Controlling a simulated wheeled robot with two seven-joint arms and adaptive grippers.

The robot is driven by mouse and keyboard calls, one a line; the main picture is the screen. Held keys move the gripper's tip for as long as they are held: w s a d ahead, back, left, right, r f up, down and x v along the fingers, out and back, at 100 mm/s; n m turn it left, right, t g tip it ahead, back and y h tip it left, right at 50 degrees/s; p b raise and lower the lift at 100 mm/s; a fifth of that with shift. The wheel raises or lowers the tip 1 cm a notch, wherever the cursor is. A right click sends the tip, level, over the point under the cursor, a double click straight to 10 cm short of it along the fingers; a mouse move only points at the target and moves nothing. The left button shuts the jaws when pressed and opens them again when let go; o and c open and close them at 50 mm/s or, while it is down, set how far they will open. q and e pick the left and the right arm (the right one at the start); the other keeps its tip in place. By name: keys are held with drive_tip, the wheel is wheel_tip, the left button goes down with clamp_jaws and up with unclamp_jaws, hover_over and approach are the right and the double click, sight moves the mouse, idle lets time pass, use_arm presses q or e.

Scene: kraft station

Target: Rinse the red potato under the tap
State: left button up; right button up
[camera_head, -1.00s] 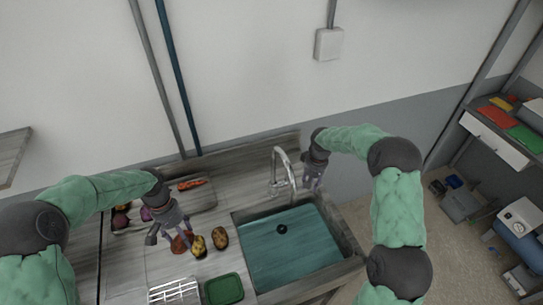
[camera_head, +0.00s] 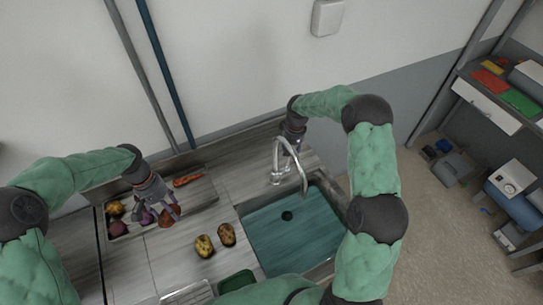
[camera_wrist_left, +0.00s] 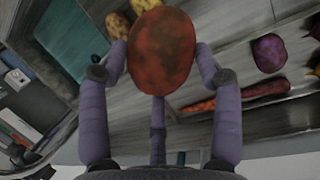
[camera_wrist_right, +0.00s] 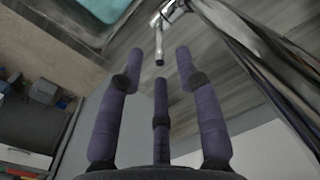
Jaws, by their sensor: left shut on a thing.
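The red potato (camera_head: 172,213) is held in my left gripper (camera_head: 160,211), above the counter on the left of the sink. In the left wrist view the red potato (camera_wrist_left: 162,48) sits between the fingers, which press on its sides. The curved metal tap (camera_head: 287,150) stands at the back edge of the sink (camera_head: 290,240), its spout over the basin.
Two brownish-yellow potatoes (camera_head: 204,246) lie on the counter between my left gripper and the sink. A tray at the back left holds a carrot (camera_head: 188,180), purple vegetables (camera_head: 117,229) and others. A green container (camera_head: 236,284) and a rack (camera_head: 187,296) are at the front.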

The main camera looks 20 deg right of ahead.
hover_over(289, 167)
drive_tip(key=shift+w+f+p, duration=0.15)
drive_tip(key=shift+f+p, duration=0.05)
drive_tip(key=shift+f, duration=1.15)
drive_tip(key=shift+w+f+p, duration=0.15)
drive_tip(key=shift+f+p, duration=0.05)
drive_tip(key=shift+f, duration=1.15)
drive_tip(key=shift+c, duration=0.3)
clamp_jaws()
